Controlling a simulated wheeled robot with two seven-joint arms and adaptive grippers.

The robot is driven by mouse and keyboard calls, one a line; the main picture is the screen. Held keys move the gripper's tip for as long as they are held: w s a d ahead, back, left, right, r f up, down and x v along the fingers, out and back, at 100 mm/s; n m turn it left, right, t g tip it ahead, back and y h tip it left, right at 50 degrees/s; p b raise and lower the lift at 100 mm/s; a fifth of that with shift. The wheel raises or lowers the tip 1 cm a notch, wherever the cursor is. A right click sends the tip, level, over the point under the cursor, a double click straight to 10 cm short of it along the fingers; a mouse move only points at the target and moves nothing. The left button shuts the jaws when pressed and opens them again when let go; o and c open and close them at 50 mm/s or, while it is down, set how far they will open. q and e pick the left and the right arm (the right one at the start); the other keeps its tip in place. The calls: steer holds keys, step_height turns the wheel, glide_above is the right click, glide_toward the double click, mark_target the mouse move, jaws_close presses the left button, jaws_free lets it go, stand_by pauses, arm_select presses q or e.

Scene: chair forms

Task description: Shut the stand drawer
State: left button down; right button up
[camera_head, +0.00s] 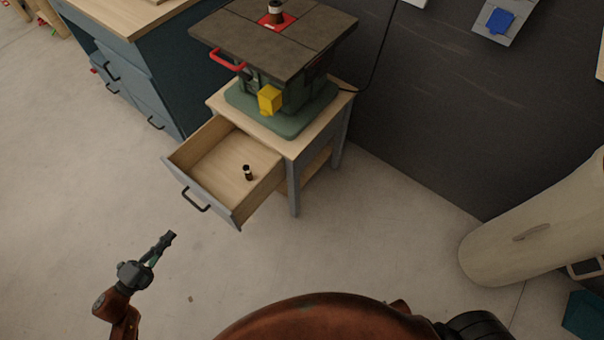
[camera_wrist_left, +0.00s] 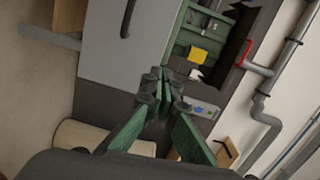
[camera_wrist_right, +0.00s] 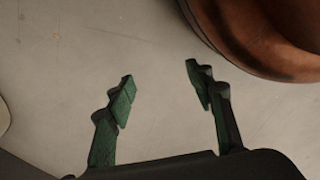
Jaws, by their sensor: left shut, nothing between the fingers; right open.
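The stand (camera_head: 295,155) is a small wooden-topped table with grey legs. Its drawer (camera_head: 210,165) is pulled well out, with a grey front and a black handle (camera_head: 196,200). A small dark bottle with a white band (camera_head: 247,172) stands inside the drawer. My left gripper (camera_head: 170,237) is shut and empty, in front of and below the drawer front, apart from it. In the left wrist view the grey drawer front (camera_wrist_left: 128,50) lies ahead of the shut fingers (camera_wrist_left: 160,82). My right gripper (camera_wrist_right: 158,78) is open and empty above bare floor; the head view does not show it.
A machine with a dark table top (camera_head: 270,35) and green base stands on the stand. A blue-grey cabinet (camera_head: 150,75) is to its left. A large beige cylinder (camera_head: 535,225) lies at the right by the dark wall. The floor before the drawer is clear.

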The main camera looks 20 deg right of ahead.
arm_select(q)
steer(key=d+m+g+h, duration=0.1)
steer(key=m, duration=0.1)
steer(key=b, duration=0.4)
glide_toward(209, 200)
steer(key=x, duration=0.6)
steer(key=shift+r, duration=0.2)
steer(key=shift+w+d+r, duration=0.1)
steer(key=shift+w+d, duration=0.15)
steer(key=shift+d, duration=0.15)
arm_select(e)
step_height(209, 200, up, 10)
steer(key=w+a, duration=0.2)
steer(key=shift+w+y, duration=0.2)
steer(key=shift+y, duration=0.1)
arm_select(q)
steer(key=shift+d, duration=0.1)
arm_select(e)
steer(key=shift+a, duration=0.1)
